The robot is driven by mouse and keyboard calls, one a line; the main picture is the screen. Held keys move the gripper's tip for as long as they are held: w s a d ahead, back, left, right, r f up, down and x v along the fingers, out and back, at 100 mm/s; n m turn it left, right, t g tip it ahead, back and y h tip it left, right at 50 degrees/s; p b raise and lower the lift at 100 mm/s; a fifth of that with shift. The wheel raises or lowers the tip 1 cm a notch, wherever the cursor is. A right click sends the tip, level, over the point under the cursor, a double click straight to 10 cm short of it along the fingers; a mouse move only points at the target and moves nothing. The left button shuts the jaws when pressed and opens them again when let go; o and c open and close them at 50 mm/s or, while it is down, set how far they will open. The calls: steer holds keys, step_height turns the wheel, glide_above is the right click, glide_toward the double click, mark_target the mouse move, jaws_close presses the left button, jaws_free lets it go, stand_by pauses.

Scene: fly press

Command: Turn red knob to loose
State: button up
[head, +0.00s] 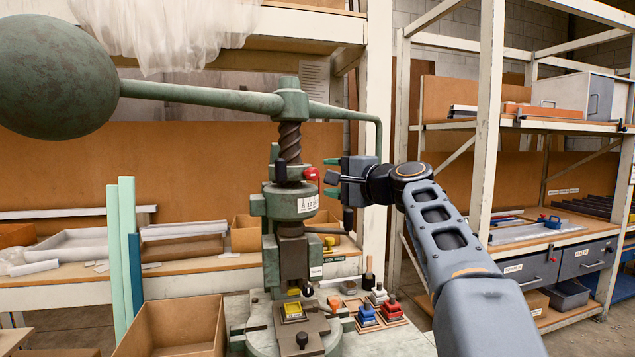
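The red knob (311,174) is on the right side of the green fly press (294,203), just above a white label with numbers. My gripper (330,177) is just right of the knob and points left towards it. Its fingers are apart, one higher and one lower, with green on them. The knob is at or just beyond the fingertips. I cannot tell whether they touch it.
The press's long arm with a heavy round ball (55,78) reaches across the upper left. A green handle rod (378,128) hangs right of the screw, close to my gripper. Small coloured blocks (367,315) stand on the bench. A cardboard box (178,325) is at lower left.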

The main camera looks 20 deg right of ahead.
steer(key=b+v, duration=0.1)
steer(key=v, duration=0.5)
steer(key=shift+s+d, duration=0.2)
steer(key=shift+s, duration=0.15)
step_height(320, 180, down, 20)
steer(key=s+d+n+g+h+p, duration=0.1)
steer(key=s+n+g+h+p, duration=0.15)
steer(key=g+h, duration=0.3)
steer(key=s+a+f+n+g+h+p, duration=0.1)
steer(key=s+a+f+n+g+p, duration=0.2)
steer(key=s, duration=0.5)
steer(key=s+a+f+n+g+h+p, duration=0.2)
steer(key=s+a+f+n+p, duration=0.3)
steer(key=s+f, duration=0.3)
steer(key=shift+s+f+n+g+p, duration=0.2)
steer(key=shift+s+n+g+p, duration=0.3)
steer(key=shift+n+g, duration=0.25)
